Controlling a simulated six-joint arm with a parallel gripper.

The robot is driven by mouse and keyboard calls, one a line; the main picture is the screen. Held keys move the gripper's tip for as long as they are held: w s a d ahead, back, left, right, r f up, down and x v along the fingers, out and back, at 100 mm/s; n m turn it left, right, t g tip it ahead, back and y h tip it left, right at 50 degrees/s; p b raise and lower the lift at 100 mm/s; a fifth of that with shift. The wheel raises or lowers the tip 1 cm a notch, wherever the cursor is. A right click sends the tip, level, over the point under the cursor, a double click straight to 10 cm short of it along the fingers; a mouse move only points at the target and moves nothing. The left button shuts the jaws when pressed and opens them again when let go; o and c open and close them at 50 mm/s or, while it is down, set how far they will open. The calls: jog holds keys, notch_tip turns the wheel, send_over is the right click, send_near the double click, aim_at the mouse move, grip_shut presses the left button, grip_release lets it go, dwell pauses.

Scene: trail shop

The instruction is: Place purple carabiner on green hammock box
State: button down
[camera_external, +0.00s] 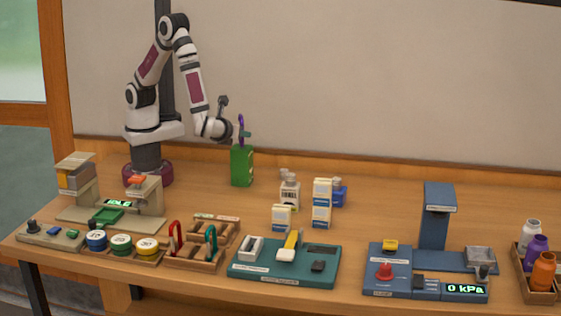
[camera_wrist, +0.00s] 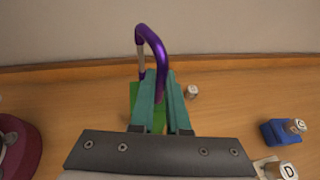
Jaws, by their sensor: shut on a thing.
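The purple carabiner (camera_wrist: 154,45) stands upright between the teal fingers of my gripper (camera_wrist: 161,90) in the wrist view. My gripper (camera_external: 243,133) is shut on it. In the external view the carabiner (camera_external: 241,121) shows just above the green hammock box (camera_external: 242,166), which stands upright on the table. I cannot tell whether the carabiner touches the box top. In the wrist view the green box (camera_wrist: 134,92) is mostly hidden behind my fingers.
White bottles and cartons (camera_external: 321,203) and a blue-based bottle (camera_external: 338,194) stand right of the box. A rack with red and teal carabiners (camera_external: 200,250) is at the front. A teal station (camera_external: 285,262) and a blue press (camera_external: 434,225) stand farther right. Table around the box is clear.

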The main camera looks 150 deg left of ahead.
jog(key=shift+f, duration=0.15)
jog(key=c, duration=0.9)
grip_release()
jog(key=shift+w+d+r, duration=0.15)
jog(key=shift+d+r, duration=0.05)
jog(key=shift+r, duration=0.05)
jog(key=v, duration=1.2)
jog(key=s+d+r+n+t+h, duration=0.2)
jog(key=s+d+n+t+h, duration=0.3)
jog(key=s, duration=0.9)
jog(key=d+t+h, duration=0.2)
jog(key=d+h, duration=0.2)
jog(key=d, duration=0.2)
jog(key=shift+d+r+n, duration=0.15)
jog(key=shift+r+n, duration=0.15)
jog(key=shift+r, duration=0.1)
jog(key=shift+w, duration=0.1)
